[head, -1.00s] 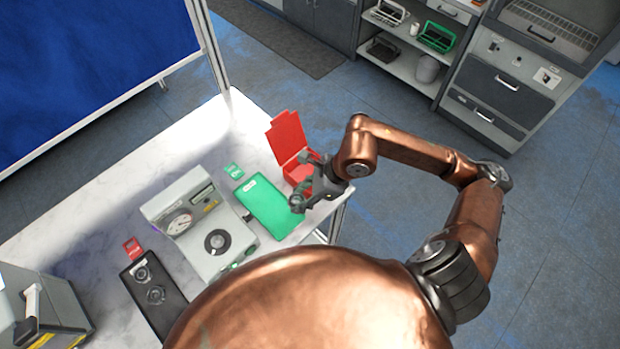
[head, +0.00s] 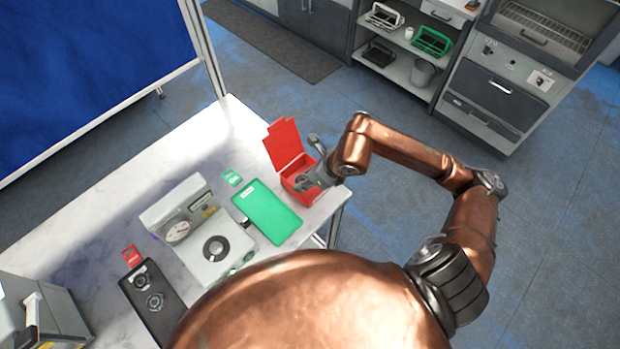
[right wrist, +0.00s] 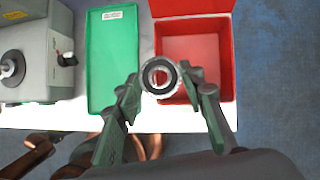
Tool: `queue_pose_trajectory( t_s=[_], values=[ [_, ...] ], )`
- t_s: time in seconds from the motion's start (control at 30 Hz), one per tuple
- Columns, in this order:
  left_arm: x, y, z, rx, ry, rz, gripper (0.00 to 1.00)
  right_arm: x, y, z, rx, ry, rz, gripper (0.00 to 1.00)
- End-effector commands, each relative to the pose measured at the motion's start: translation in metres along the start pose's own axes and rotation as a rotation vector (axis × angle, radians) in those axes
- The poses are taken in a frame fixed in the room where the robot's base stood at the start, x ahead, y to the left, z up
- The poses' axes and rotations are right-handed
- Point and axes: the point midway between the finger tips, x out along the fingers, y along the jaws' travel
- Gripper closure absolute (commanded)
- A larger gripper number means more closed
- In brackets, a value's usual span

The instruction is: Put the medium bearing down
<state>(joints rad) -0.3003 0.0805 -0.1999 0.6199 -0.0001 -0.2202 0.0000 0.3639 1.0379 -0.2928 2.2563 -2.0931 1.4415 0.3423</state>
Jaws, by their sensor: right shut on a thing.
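My right gripper (head: 312,170) is over the open red box (head: 297,190) at the right end of the table. In the right wrist view the gripper (right wrist: 160,84) is shut on a ring-shaped bearing (right wrist: 148,79). The bearing overlaps the lower left part of the red box (right wrist: 196,50) in that view, and the box's visible floor looks empty. I cannot tell how high the bearing is above the box floor. In the head view the gripper mostly hides the bearing. My left gripper is not in view.
A green tray (head: 266,212) lies left of the red box. Left of it stand a grey device with a dial (head: 197,230) and a black tray (head: 153,300) with round parts. Small green (head: 231,178) and red (head: 131,255) cards lie behind. The red lid (head: 284,143) stands open.

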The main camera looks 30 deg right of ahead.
Motion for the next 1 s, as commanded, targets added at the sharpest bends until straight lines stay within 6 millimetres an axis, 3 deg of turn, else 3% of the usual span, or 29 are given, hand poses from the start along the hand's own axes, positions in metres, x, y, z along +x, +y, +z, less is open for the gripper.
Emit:
queue_pose_trajectory(
  t_s=[0.03,0.3,0.53,0.8,1.0],
  values=[
    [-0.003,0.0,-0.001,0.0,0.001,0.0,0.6,0.006,-0.013,0.0,0.007,0.003,-0.002,0.92],
    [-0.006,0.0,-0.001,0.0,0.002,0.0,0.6,0.048,-0.041,-0.01,0.0,-0.001,0.001,0.92],
    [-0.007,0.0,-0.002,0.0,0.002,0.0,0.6,0.06,-0.05,-0.013,0.0,-0.001,0.002,0.92],
    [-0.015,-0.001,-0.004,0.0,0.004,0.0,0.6,0.089,-0.053,-0.028,-0.001,-0.002,0.002,0.92],
    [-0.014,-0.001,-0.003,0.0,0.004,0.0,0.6,0.091,-0.053,-0.029,-0.002,-0.002,0.001,0.92]
  ],
)
